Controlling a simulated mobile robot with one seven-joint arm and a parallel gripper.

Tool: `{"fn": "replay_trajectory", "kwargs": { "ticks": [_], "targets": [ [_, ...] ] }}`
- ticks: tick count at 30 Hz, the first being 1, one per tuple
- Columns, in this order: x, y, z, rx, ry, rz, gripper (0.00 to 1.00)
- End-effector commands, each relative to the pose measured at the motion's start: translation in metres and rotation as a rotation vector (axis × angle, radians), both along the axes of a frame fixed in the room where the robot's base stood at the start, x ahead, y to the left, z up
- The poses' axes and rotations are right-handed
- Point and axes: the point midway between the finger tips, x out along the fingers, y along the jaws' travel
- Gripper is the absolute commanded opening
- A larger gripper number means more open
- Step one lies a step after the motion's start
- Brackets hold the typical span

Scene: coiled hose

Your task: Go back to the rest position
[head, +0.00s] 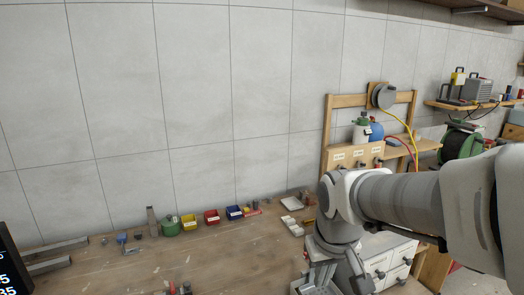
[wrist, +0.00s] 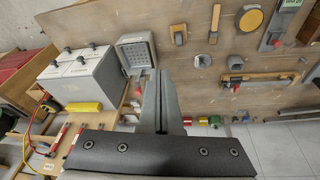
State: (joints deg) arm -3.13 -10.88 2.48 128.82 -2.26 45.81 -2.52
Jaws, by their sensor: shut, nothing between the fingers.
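My gripper (wrist: 158,92) shows in the wrist view with its two grey fingers together and nothing between them. In the head view my arm comes in from the right and bends down at the bottom edge, over the right end of the workbench (head: 205,262). The fingertips cannot be made out there. A grey round reel (head: 384,95) with a yellow hose (head: 402,122) hangs on a wooden rack at the right. The hose runs down to the right of the rack.
A green hose reel (head: 460,142) stands behind my arm at the right. A white drawer unit (head: 392,262) is right of my wrist. The middle of the bench is mostly clear.

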Motion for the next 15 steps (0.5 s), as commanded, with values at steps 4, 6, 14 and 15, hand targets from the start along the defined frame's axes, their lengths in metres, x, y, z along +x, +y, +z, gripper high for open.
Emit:
{"fn": "replay_trajectory", "kwargs": {
  "ticks": [4,6,14,15],
  "targets": [
    [-0.028,-0.009,0.019,0.013,-0.054,-0.038,0.00],
    [-0.041,-0.012,0.025,0.020,-0.076,-0.056,0.00],
    [-0.088,-0.023,0.039,0.050,-0.157,-0.115,0.00],
    [-0.094,-0.024,0.040,0.053,-0.167,-0.122,0.00]
  ]
}}
